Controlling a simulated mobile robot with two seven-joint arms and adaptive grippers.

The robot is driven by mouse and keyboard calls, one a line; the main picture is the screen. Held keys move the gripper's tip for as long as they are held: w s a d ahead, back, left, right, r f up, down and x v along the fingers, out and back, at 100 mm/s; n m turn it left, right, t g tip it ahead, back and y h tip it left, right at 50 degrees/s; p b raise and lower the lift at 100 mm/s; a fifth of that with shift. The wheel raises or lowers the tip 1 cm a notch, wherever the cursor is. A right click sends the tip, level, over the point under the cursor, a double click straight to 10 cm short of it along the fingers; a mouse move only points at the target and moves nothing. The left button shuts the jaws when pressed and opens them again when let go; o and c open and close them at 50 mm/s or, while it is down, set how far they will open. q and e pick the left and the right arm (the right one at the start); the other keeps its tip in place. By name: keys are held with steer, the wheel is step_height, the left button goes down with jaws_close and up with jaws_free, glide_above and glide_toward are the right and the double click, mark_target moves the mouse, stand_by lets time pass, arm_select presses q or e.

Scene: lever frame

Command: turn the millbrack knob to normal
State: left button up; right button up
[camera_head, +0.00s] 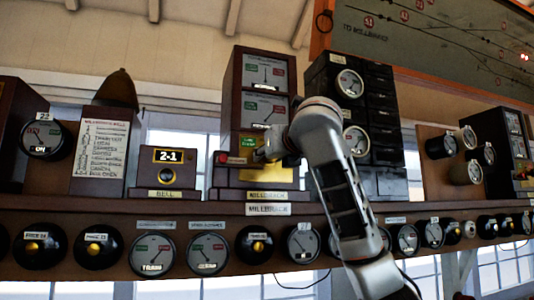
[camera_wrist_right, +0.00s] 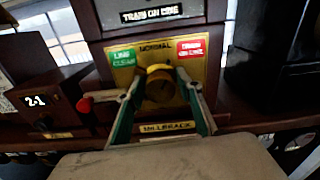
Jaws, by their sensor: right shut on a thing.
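The millbrack knob (camera_wrist_right: 160,88) is a dark round knob on a brass plate (camera_wrist_right: 122,74) in the right wrist view. A yellow part shows at its top, under the word NORMAL; I cannot tell its exact heading. A green LINE CLEAR label is at upper left of the plate and a red label at upper right. My right gripper (camera_wrist_right: 161,100) has one finger on each side of the knob and is shut on it. In the head view my right gripper (camera_head: 266,153) reaches the front of the tall wooden millbrack instrument (camera_head: 236,95) and hides the knob. My left gripper is not in view.
A red plunger (camera_wrist_right: 85,104) sticks out left of the plate. The wooden bell box (camera_head: 167,172) stands to the left, a black cabinet (camera_head: 384,100) to the right. Below, the shelf (camera_head: 110,205) has a row of round dials and black knobs along its front.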

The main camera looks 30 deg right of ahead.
steer(key=shift+d+r+n+p, duration=0.2)
steer(key=shift+n+p, duration=0.15)
steer(key=shift+n, duration=0.25)
steer(key=shift+s+f+n, duration=0.1)
steer(key=shift+n, duration=0.3)
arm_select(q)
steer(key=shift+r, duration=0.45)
arm_select(e)
steer(key=shift+a+n, duration=0.15)
steer(key=shift+n, duration=0.15)
steer(key=n, duration=0.3)
steer(key=shift+f+n, duration=0.1)
steer(key=shift+n, duration=0.3)
steer(key=o, duration=2)
arm_select(q)
steer(key=shift+b, duration=0.3)
